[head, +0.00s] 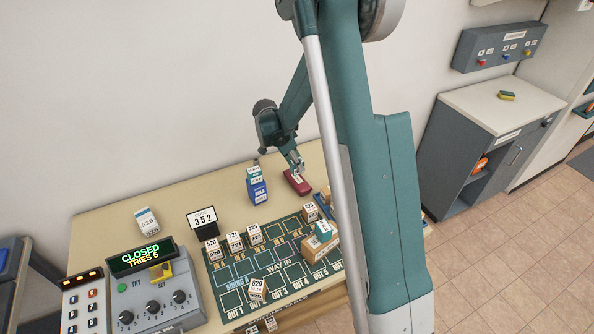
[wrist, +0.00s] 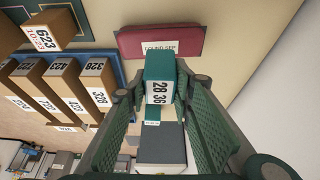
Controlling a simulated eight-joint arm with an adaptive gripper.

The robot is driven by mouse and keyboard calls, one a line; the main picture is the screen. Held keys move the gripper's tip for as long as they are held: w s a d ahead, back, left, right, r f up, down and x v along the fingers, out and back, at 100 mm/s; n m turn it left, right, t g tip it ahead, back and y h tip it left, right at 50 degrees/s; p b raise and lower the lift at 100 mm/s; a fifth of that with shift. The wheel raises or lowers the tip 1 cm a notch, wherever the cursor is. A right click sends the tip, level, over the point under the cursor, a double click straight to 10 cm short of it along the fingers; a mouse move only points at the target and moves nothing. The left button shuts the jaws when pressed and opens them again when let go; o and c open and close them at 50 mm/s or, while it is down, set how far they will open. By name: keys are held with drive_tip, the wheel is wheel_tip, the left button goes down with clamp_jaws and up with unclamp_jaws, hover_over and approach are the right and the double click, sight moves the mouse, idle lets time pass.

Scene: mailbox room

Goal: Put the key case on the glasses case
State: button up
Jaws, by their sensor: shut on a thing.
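My gripper (head: 296,168) is shut on a small teal block-shaped case with a white number label, which I take as the key case (wrist: 160,78). It is clasped between the two fingertips in the wrist view. A dark red, rounded case with a pale label, which I take as the glasses case (head: 298,183), lies on the table at the back right. The glasses case (wrist: 160,42) shows just beyond the held case in the wrist view. My gripper is close to it, at its upper left in the head view. Whether the cases touch is unclear.
A blue-and-white box stack (head: 257,188) stands left of my gripper. A green sorting mat (head: 262,268) with several numbered boxes lies in front. A control console (head: 150,300) and a number sign (head: 202,218) stand at left. A wall is behind the table.

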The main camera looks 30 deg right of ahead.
drive_tip(key=shift+f, duration=0.1)
drive_tip(key=shift+f, duration=1.75)
drive_tip(key=shift+f, duration=0.2)
drive_tip(key=o, duration=0.9)
drive_tip(key=shift+r, duration=0.25)
drive_tip(key=shift+v, duration=5.95)
drive_tip(key=shift+r, duration=0.1)
